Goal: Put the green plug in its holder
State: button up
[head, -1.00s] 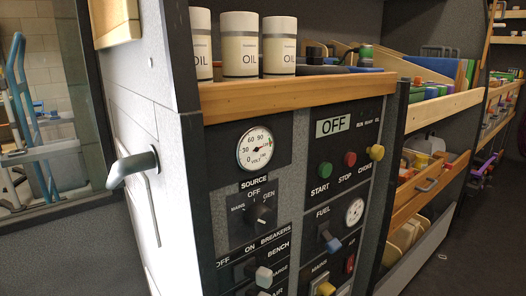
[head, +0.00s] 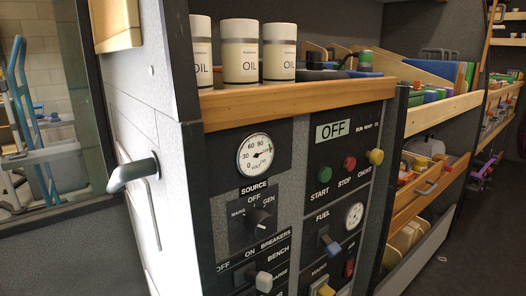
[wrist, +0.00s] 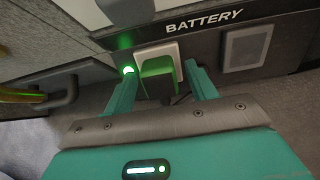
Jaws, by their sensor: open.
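The green plug (wrist: 156,76) sits at a white socket plate (wrist: 172,52) below the BATTERY label in the wrist view. It appears to be seated in the socket. My gripper (wrist: 161,80) is open, with one teal finger on each side of the plug. I cannot tell whether either finger touches it. A small green light (wrist: 128,70) glows beside the left finger. The plug and my gripper do not show in the head view. I cannot make out the plug's holder in either view.
A grey square outlet (wrist: 246,48) is to the right of the plug. A dark curved handle (wrist: 62,94) is to the left. In the head view, a control panel (head: 270,220) stands below a wooden shelf edge (head: 300,98) with oil cans (head: 240,52).

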grip_shut()
jog(key=shift+p+v, duration=2)
jog(key=shift+v, duration=1)
jog(key=shift+f, duration=0.1)
jog(key=w+d+f+b, duration=0.1)
jog(key=w+d+b, duration=0.3)
jog(key=w+d, duration=0.3)
jog(key=shift+w+d, duration=0.25)
jog(key=shift+d, duration=0.2)
jog(key=shift+p, duration=0.35)
dwell(0.6)
jog(key=shift+w+f, duration=0.25)
dwell(0.6)
jog(key=shift+w+a+f+b, duration=0.15)
jog(key=shift+a+f+b, duration=0.15)
jog(key=shift+b, duration=0.1)
